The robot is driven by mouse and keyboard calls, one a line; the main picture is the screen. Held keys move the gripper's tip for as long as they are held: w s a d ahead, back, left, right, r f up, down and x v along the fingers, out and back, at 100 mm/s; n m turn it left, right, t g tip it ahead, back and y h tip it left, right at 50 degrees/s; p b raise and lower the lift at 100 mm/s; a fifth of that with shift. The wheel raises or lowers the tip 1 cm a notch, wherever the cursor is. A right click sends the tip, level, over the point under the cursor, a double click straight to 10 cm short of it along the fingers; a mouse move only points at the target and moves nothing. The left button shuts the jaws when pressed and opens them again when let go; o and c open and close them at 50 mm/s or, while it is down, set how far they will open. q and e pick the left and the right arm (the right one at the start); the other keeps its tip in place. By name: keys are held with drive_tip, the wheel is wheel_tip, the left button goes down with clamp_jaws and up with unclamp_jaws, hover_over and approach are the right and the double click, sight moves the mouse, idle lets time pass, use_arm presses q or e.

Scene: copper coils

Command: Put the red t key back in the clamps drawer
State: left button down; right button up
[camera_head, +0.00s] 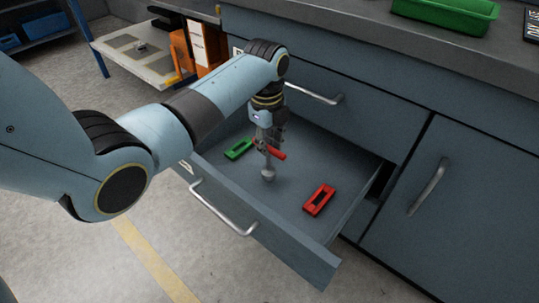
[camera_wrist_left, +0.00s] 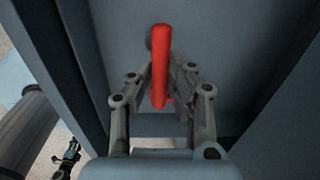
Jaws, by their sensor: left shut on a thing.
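The red t key (camera_head: 276,153) is in my left gripper (camera_head: 268,143), above the open clamps drawer (camera_head: 288,232). Its red crossbar shows between the fingers, and a grey shaft hangs down to a rounded end. I cannot tell whether that end touches the drawer floor. In the left wrist view the t key (camera_wrist_left: 161,50) is a long red bar between the two fingers of the left gripper (camera_wrist_left: 163,82), which is shut on it. A green clamp (camera_head: 238,149) and a red clamp (camera_head: 319,200) lie in the drawer. My right gripper is not in view.
A closed drawer with a handle (camera_head: 314,94) is above the open one. A closed cabinet door with a handle (camera_head: 428,187) is at the right. A green tray (camera_head: 447,14) stands on the worktop.

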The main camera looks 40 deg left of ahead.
sight(269, 162)
use_arm(q)
wheel_tip(269, 162, down, 2)
drive_tip(key=shift+f+b, duration=0.15)
drive_tip(key=shift+b, duration=0.15)
drive_tip(key=shift+f, duration=0.25)
drive_tip(key=shift+r, duration=0.2)
drive_tip(key=shift+f, duration=0.2)
drive_tip(key=c, duration=1.3)
unclamp_jaws()
drive_tip(key=shift+o, duration=0.2)
